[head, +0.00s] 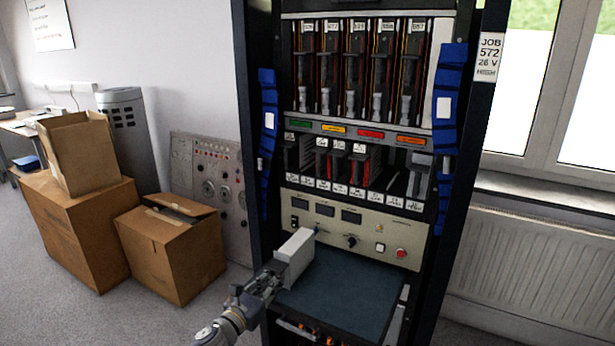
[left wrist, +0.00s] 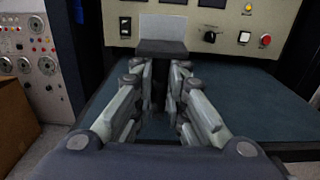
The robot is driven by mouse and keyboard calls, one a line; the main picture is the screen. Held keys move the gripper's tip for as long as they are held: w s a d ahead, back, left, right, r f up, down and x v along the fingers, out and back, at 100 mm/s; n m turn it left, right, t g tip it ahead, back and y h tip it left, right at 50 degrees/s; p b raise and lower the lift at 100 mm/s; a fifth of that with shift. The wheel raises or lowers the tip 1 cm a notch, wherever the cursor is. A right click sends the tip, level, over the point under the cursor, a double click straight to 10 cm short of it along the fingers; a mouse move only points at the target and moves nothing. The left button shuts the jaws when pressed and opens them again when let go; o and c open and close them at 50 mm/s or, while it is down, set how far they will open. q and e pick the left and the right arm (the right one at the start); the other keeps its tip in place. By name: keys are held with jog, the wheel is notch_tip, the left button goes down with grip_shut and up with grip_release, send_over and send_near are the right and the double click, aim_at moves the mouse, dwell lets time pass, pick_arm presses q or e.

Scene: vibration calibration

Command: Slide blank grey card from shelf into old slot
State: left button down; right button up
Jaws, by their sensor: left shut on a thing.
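My left gripper (head: 273,277) is shut on the blank grey card (head: 295,257), a pale block-like module, and holds it over the left side of the dark blue-green shelf (head: 345,292). In the left wrist view the card (left wrist: 163,27) stands up beyond the fingertips (left wrist: 160,72), with a dark part at the jaws. Whether it touches the shelf is unclear. Above the control panel, the middle card row (head: 360,165) has several labelled cards at left and centre, a dark gap at right, and a grey card (head: 420,172) at the right end. Which slot is the old one cannot be read. My right gripper is out of view.
The cream control panel (head: 352,222) with displays, knob and red button lies behind the held card. Several tall numbered modules (head: 353,75) fill the upper row. Cardboard boxes (head: 170,250) stand at left. The shelf's right side is clear.

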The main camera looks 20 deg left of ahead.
pick_arm(q)
jog(key=shift+r, duration=0.15)
jog(key=shift+r+p, duration=2.25)
jog(key=shift+r, duration=0.45)
notch_tip(320, 180, up, 21)
jog(key=p, duration=1.3)
send_over(272, 263)
jog(key=w+a, duration=0.2)
jog(key=shift+s+r, duration=0.1)
